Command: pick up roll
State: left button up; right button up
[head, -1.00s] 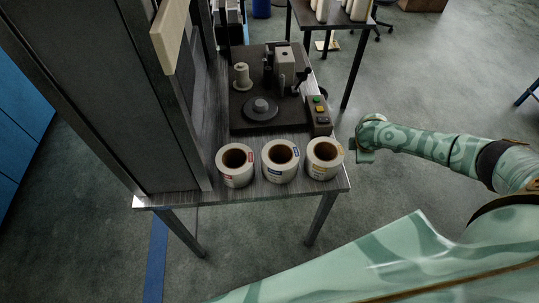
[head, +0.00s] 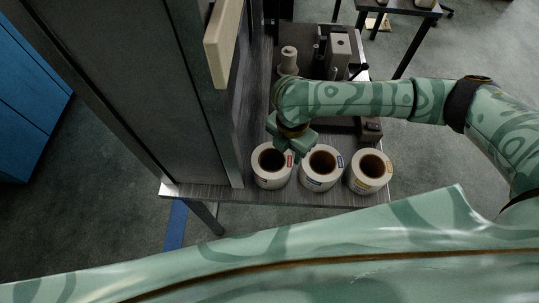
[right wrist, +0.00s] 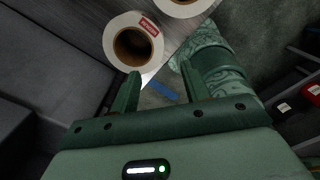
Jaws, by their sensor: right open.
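Three white rolls with brown cores stand in a row at the table's near edge. The left roll (head: 268,181) has a red label, the middle roll (head: 318,183) a blue one, and the right roll (head: 366,186) a yellow one. My right gripper (head: 291,150) is over the row, close to the left and middle rolls, and partly hides their far rims. In the right wrist view its fingers (right wrist: 158,75) are apart with nothing between them. There the red-label roll (right wrist: 112,35) is ahead and left of the fingers. My left gripper is out of view.
The table (head: 215,190) has a tall grey cabinet (head: 130,85) at its left. A dark machine with a pale spool (head: 289,58) stands behind the rolls, partly hidden by my right arm. Another table (head: 400,10) is at the back.

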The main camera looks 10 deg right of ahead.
jog(key=b, duration=0.1)
send_near(285, 169)
jog(key=shift+s+f, duration=0.45)
jog(key=shift+s, duration=0.2)
notch_tip(285, 169, down, 5)
jog(key=shift+w+r+b, duration=0.1)
jog(key=shift+w+b, duration=0.05)
jog(key=shift+b, duration=0.7)
jog(key=shift+w+f, duration=0.1)
jog(key=shift+f, duration=0.5)
jog(key=f, duration=0.1)
jog(key=f+b, duration=0.1)
jog(key=f, duration=0.1)
jog(key=f+b, duration=0.1)
jog(key=shift+w+f, duration=0.35)
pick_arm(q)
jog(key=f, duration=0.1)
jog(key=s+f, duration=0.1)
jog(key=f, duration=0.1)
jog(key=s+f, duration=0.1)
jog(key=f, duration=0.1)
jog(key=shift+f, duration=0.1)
pick_arm(e)
jog(key=shift+r, duration=0.1)
jog(key=shift+c, duration=0.4)
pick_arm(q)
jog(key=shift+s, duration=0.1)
pick_arm(e)
grip_shut()
